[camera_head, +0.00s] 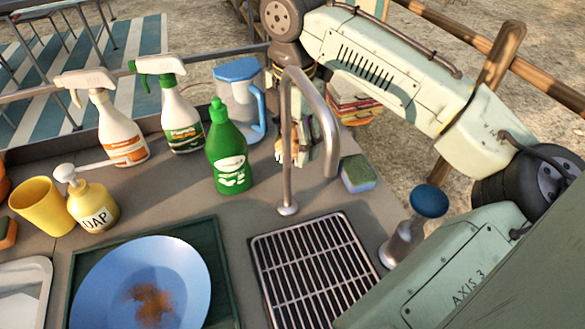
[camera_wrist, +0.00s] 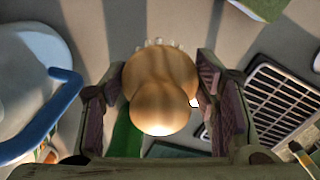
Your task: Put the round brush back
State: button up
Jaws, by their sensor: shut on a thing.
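The round brush (camera_wrist: 160,85) has a smooth wooden knob and a few pale bristle tips showing at its far side. My gripper (camera_wrist: 162,108) is shut on it, one finger on each side, in the wrist view. In the head view my gripper (camera_head: 305,140) is behind the curved metal tap, which partly hides it. A tan bit of the brush (camera_head: 281,150) shows just left of the tap, above the counter. The bristles' underside is hidden.
The metal tap (camera_head: 325,120) stands close in front of my gripper. A green bottle (camera_head: 229,155) and a blue-lidded jug (camera_head: 240,95) stand left, a sponge (camera_head: 357,173) right. A slatted drain rack (camera_head: 315,265) and a blue plate (camera_head: 140,285) lie nearer.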

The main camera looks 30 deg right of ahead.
aim_at(293, 124)
jog(key=shift+f+b, duration=2.25)
jog(key=shift+f, duration=0.3)
jog(key=shift+r, duration=0.1)
jog(key=o, duration=1)
notch_tip(293, 124, up, 10)
jog(key=p, duration=1)
jog(key=shift+r, duration=1.05)
